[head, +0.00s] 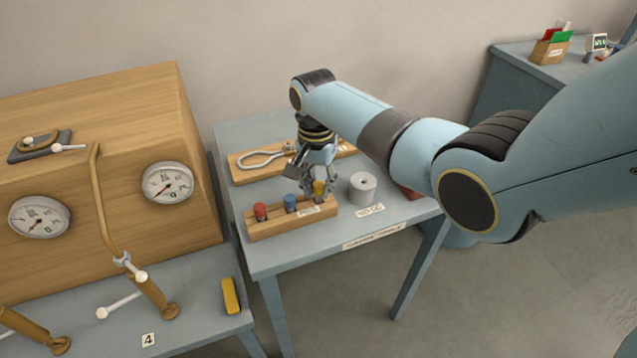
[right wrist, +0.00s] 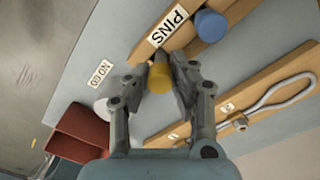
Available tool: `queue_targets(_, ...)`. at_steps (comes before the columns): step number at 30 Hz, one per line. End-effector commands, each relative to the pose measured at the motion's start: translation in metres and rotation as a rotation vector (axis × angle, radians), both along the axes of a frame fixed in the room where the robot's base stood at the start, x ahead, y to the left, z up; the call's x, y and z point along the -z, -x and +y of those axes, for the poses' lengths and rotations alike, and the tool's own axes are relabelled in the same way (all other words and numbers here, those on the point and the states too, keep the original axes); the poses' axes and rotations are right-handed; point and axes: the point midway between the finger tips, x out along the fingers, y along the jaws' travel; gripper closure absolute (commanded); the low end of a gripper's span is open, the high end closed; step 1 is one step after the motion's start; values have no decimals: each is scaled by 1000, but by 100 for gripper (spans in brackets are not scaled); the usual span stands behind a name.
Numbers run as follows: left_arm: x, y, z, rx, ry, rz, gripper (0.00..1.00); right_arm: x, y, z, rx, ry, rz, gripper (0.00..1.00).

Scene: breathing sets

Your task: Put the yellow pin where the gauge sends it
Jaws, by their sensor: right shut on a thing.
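The yellow pin (head: 319,187) stands at the right end of the wooden pin rack (head: 290,223), beside a blue pin (head: 290,202) and a red pin (head: 260,211). My right gripper (head: 318,190) is shut on the yellow pin from above; the pin (right wrist: 160,82) shows between the fingers (right wrist: 160,85) in the right wrist view. Whether the pin is still seated in the rack I cannot tell. Two round gauges, the left gauge (head: 39,217) and the right gauge (head: 167,183), sit on the wooden cabinet (head: 150,110). Their small markings are not readable. My left gripper is not in view.
A grey cylinder (head: 362,189) stands right of the rack, by a label (head: 370,210). A board with a metal loop (head: 265,158) lies behind. A red tray (right wrist: 78,135) is near the cylinder. A yellow block (head: 230,296) lies on the left table near levers and a "4" label (head: 149,340).

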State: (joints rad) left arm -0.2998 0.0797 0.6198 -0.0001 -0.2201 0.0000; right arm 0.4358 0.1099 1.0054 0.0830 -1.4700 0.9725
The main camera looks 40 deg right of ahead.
Motion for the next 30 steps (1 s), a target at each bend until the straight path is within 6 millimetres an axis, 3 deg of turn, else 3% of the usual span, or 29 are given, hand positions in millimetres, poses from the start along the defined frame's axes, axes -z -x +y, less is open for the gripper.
queue_targets(16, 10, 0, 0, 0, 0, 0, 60, 14, 0, 0, 0, 0, 0, 100)
queue_targets(17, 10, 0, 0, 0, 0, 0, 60, 14, 0, 0, 0, 0, 0, 77)
queue_targets(23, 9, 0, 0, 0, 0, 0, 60, 14, 0, 0, 0, 0, 0, 51)
queue_targets(30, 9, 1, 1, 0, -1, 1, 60, 14, 0, 0, 0, 0, 0, 51)
